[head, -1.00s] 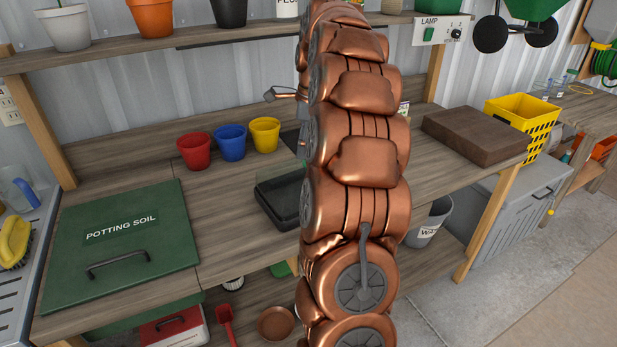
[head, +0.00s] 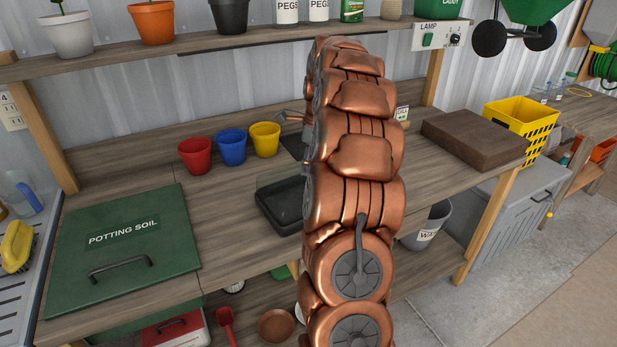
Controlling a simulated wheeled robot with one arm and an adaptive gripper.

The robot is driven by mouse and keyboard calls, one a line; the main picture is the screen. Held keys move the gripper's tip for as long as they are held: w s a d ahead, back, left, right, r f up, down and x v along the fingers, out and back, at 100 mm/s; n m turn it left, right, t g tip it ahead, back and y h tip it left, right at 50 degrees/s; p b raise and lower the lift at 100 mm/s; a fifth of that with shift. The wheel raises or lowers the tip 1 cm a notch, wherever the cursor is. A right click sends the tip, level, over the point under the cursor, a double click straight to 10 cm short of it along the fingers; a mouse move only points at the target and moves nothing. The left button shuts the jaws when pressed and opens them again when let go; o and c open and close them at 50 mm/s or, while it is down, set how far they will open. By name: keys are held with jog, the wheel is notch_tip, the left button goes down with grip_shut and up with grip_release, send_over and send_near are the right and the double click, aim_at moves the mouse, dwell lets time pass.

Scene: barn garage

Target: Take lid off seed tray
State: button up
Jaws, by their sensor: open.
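The seed tray (head: 282,212) is a black tray on the potting bench, just left of my arm, which hides its right part. A clear lid (head: 268,184) seems to stand on the tray, its see-through wall rising above the black rim. How well it is seated I cannot tell. My gripper (head: 290,118) is mostly hidden behind my copper-coloured arm. One grey finger sticks out to the left, above and behind the tray, apart from the lid. The gripper is open, and I see nothing held.
Red (head: 195,153), blue (head: 231,145) and yellow (head: 264,138) pots stand left of my gripper. A green potting soil lid (head: 122,245) lies at left. A brown slab (head: 474,139) lies at right. A shelf (head: 200,52) with pots runs above. Bare bench lies left of the tray.

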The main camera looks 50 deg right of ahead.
jog(key=shift+w+a+f, duration=0.1)
jog(key=shift+f, duration=0.95)
grip_shut()
